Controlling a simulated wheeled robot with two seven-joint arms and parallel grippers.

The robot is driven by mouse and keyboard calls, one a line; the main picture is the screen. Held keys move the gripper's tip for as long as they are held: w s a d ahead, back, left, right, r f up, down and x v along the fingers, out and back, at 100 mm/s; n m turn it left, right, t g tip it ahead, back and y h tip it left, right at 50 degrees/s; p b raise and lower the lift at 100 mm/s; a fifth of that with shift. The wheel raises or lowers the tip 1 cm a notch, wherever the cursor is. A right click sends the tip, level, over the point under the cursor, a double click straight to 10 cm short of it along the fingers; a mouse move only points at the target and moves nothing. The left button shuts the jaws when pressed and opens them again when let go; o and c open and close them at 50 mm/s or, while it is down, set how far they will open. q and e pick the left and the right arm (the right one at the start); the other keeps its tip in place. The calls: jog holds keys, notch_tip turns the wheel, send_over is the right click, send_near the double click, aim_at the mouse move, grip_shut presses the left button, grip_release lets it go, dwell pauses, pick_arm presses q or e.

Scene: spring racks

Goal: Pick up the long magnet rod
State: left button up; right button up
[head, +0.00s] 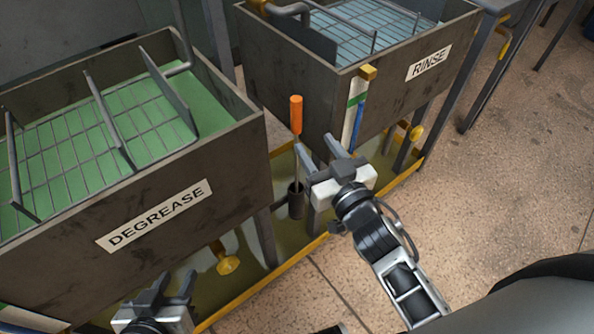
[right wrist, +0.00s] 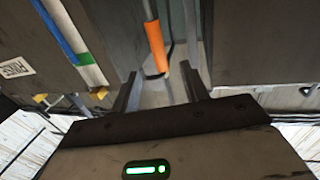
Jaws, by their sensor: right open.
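The long magnet rod has an orange handle (head: 296,115) and a thin grey shaft. It stands upright with its lower end in a dark cylindrical holder (head: 296,203) between the two tanks. My right gripper (head: 317,146) is open and empty, just right of the rod below the handle in the head view. In the right wrist view the orange handle (right wrist: 155,45) shows beyond and between the open fingers (right wrist: 159,72), apart from them. My left gripper (head: 174,280) is low in front of the DEGREASE tank, with its fingers apart and nothing visible between them.
The DEGREASE tank (head: 110,215) with green liquid and a wire rack is at left. The RINSE tank (head: 410,95) with blue liquid stands behind at right. Yellow valve knobs (head: 228,263) and a yellow-edged tray lie below. Open floor (head: 500,180) is at right.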

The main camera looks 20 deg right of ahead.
aim_at(299, 120)
jog(key=w, duration=0.5)
jog(key=shift+w+a, duration=0.2)
jog(key=shift+a, duration=0.15)
jog(key=shift+w+a+f, duration=0.1)
jog(key=shift+w+f, duration=0.1)
jog(key=shift+w, duration=1.15)
jog(key=shift+w+a+f, duration=0.1)
jog(key=shift+w+f, duration=0.1)
jog(key=shift+w, duration=1.15)
jog(key=shift+c, duration=0.4)
jog(key=shift+r, duration=0.1)
grip_shut()
